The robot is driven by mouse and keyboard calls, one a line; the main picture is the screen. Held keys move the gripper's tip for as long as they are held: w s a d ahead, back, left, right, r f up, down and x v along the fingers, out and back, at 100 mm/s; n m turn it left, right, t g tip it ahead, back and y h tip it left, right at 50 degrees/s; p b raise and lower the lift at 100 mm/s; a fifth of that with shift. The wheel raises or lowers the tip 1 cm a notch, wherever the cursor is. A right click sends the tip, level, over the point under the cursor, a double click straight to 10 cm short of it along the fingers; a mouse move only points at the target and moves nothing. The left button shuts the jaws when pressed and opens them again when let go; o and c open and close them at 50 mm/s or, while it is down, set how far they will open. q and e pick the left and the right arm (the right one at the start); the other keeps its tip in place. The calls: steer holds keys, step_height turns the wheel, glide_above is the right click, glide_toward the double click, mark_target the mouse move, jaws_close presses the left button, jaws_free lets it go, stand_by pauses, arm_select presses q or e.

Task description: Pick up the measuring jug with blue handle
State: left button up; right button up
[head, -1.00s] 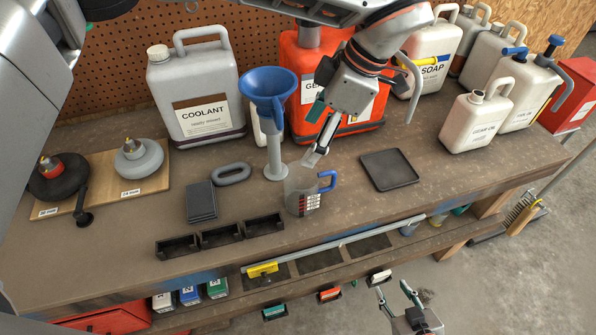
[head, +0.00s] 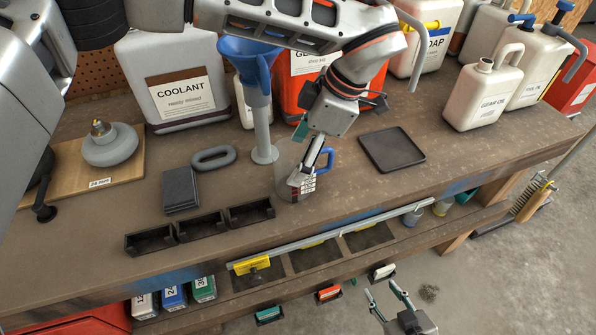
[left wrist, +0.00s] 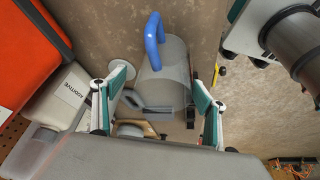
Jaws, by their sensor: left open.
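The measuring jug (head: 284,158) is clear grey with a blue handle (head: 325,159) and red-and-white markings. It stands upright on the workbench (head: 350,196), just in front of the funnel stand. My left gripper (head: 302,176) points down at the jug and covers part of it in the head view. In the left wrist view the jug (left wrist: 172,72) lies between the two spread fingers of my left gripper (left wrist: 158,76), its blue handle at the top. I cannot tell if either finger touches it. My right gripper (head: 380,288) is open and empty, low in front of the bench.
A blue funnel (head: 247,58) on a grey stand is close behind the jug. A dark tray (head: 392,149) lies to its right, black bins (head: 201,226) and a grey ring (head: 213,157) to its left. The coolant jug (head: 170,70) and other canisters stand behind.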

arm_select(q)
steer(key=x, duration=0.6)
steer(key=shift+s+a+r, duration=0.1)
steer(key=shift+s, duration=0.2)
steer(key=shift+c, duration=0.3)
steer(key=c, duration=1.1)
